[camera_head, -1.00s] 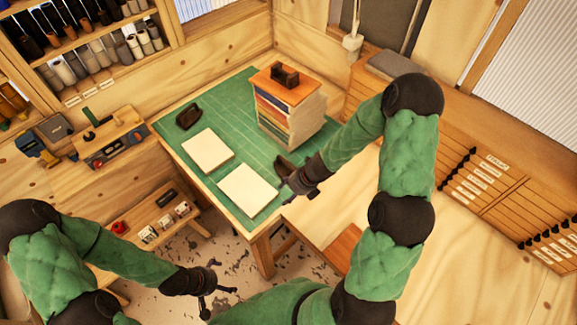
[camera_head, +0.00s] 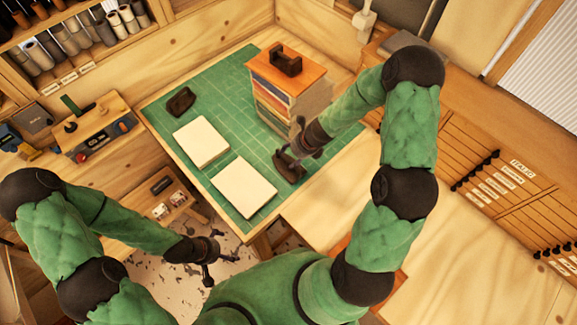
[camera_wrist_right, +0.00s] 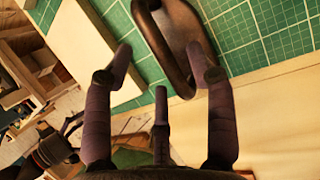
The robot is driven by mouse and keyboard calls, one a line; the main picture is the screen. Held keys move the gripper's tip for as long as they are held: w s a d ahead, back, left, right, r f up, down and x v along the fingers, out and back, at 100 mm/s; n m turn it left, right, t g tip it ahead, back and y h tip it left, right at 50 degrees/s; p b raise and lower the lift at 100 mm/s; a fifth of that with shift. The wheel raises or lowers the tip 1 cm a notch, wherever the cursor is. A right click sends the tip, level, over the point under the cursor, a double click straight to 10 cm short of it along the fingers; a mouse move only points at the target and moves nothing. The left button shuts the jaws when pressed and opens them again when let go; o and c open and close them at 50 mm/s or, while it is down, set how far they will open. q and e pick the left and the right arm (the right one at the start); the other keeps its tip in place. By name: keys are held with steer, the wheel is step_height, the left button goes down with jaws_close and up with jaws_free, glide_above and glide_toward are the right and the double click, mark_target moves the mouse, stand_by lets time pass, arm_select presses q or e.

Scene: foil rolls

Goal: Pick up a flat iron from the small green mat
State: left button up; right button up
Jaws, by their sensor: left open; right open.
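A dark flat iron (camera_head: 288,168) with a loop handle rests near the right edge of the green mat (camera_head: 225,165). My right gripper (camera_head: 300,146) is open just above and beside it. In the right wrist view the iron (camera_wrist_right: 178,45) shows partly between and beyond the spread fingers of the right gripper (camera_wrist_right: 162,72), which do not close on it; exact contact cannot be told. A second dark iron (camera_head: 180,101) sits at the mat's far left. A third (camera_head: 285,59) stands on the box of drawers. My left gripper (camera_head: 212,256) is open and empty, left of the table.
Two pale blocks (camera_head: 201,142) and (camera_head: 244,187) lie on the mat. A bare wooden surface (camera_head: 325,195) lies to the right. A low shelf (camera_head: 160,195) stands left of the table.

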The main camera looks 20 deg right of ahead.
mark_target(287, 158)
steer(key=b+x, duration=0.2)
steer(key=x, duration=0.2)
steer(key=shift+s+a+f, duration=0.1)
steer(key=shift+s+f, duration=0.05)
steer(key=shift+f, duration=0.2)
steer(key=shift+a, duration=0.1)
steer(key=shift+r, duration=0.1)
jaws_close()
